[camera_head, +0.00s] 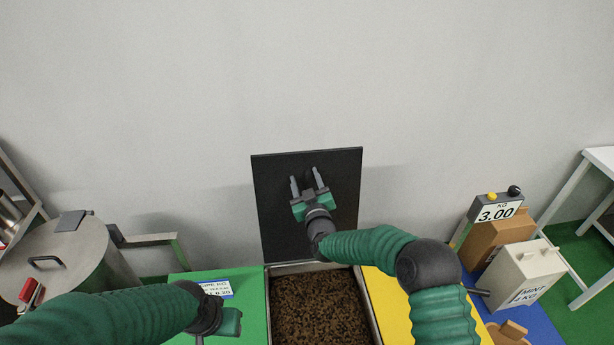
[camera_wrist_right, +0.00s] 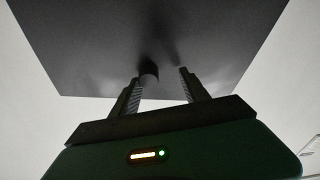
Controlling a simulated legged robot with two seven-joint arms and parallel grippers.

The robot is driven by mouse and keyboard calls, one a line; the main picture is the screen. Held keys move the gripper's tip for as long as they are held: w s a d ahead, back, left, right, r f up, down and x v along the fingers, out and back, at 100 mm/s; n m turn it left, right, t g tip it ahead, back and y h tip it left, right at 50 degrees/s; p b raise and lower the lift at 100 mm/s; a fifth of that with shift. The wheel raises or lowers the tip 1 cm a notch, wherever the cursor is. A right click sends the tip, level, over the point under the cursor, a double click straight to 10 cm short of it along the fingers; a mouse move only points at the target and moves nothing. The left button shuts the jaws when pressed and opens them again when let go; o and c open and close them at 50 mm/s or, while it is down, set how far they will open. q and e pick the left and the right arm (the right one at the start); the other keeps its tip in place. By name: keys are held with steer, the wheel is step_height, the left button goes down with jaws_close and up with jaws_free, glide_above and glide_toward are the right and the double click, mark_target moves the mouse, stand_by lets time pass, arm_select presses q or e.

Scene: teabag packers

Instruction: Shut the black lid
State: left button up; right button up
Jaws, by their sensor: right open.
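The black lid (camera_head: 272,190) stands raised, nearly upright, at the back of an open bin (camera_head: 267,318) filled with dark loose tea (camera_head: 318,305). My right gripper (camera_head: 307,180) is open in front of the lid's middle. In the right wrist view the lid (camera_wrist_right: 100,55) fills the top, and the two fingers of the right gripper (camera_wrist_right: 160,88) are spread apart towards it. A dark round shape shows between the fingertips; I cannot tell whether they touch the lid. My left gripper (camera_head: 222,322) is low at the left over the green surface; its jaws are hard to make out.
A green top (camera_head: 255,290) with a label lies left of the bin, a yellow top (camera_head: 385,310) right. A metal drum (camera_head: 85,265) stands at left. A scale display (camera_head: 495,212), cardboard box (camera_head: 490,245) and white mint box (camera_head: 522,275) stand at right. The wall is behind the lid.

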steer(key=shift+w+a+f, duration=0.1)
steer(key=shift+w+a, duration=0.1)
steer(key=shift+a, duration=0.15)
steer(key=shift+w+d+f, duration=0.1)
steer(key=shift+d, duration=0.05)
steer(key=d, duration=0.3)
steer(key=shift+w, duration=0.15)
steer(key=c, duration=0.4)
steer(key=shift+c, duration=1.1)
steer(key=shift+a, duration=0.15)
steer(key=shift+c, duration=1.1)
steer(key=shift+a, duration=0.4)
jaws_close()
steer(key=shift+a+r, duration=0.2)
steer(key=shift+a, duration=0.15)
steer(key=shift+d, duration=0.45)
arm_select(q)
steer(key=shift+w+d, duration=0.35)
steer(key=shift+d, duration=0.3)
arm_select(e)
steer(key=shift+w, duration=0.1)
